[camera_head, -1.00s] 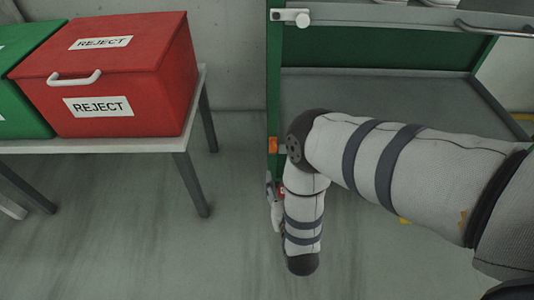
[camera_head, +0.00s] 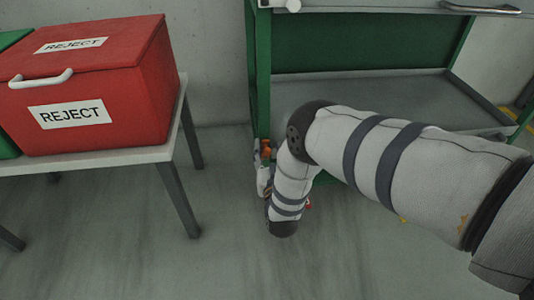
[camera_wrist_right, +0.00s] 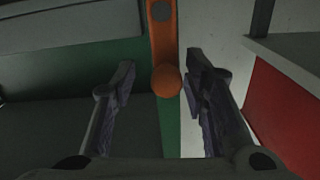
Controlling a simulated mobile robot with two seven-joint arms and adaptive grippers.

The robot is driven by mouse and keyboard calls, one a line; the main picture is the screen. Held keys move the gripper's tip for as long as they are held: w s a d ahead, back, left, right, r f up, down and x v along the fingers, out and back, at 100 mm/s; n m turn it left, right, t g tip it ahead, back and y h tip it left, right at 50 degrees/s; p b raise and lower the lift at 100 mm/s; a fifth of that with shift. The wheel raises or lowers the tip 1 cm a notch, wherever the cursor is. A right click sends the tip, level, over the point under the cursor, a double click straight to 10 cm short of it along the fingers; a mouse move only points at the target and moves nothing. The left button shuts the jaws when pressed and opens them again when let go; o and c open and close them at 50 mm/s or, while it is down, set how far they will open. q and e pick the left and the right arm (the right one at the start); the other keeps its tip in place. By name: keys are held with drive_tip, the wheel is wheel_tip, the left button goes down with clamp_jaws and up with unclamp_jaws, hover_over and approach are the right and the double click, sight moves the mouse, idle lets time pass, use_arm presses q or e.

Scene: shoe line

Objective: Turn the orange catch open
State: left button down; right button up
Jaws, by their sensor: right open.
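The orange catch (camera_head: 266,148) is on the lower part of the green post at the near left corner of the cart. In the right wrist view the catch (camera_wrist_right: 162,40) is an upright orange bar with a round knob at its lower end. My right gripper (camera_wrist_right: 160,72) is open, with one finger on each side of the knob. In the head view my right forearm hides most of this gripper. My left gripper is not in view.
The green cart (camera_head: 258,75) has a grey shelf (camera_head: 380,105) behind my right arm. To the left, a red REJECT box (camera_head: 85,132) stands on a table (camera_head: 150,154), beside part of a green box (camera_head: 8,146). Clear floor lies between table and cart.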

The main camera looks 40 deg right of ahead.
drive_tip(key=shift+w, duration=0.1)
drive_tip(key=shift+c, duration=0.3)
clamp_jaws()
drive_tip(key=shift+w+a+n, duration=0.1)
drive_tip(key=shift+a+n, duration=0.2)
drive_tip(key=shift+n, duration=0.4)
drive_tip(key=shift+o, duration=0.3)
unclamp_jaws()
drive_tip(key=v, duration=1.2)
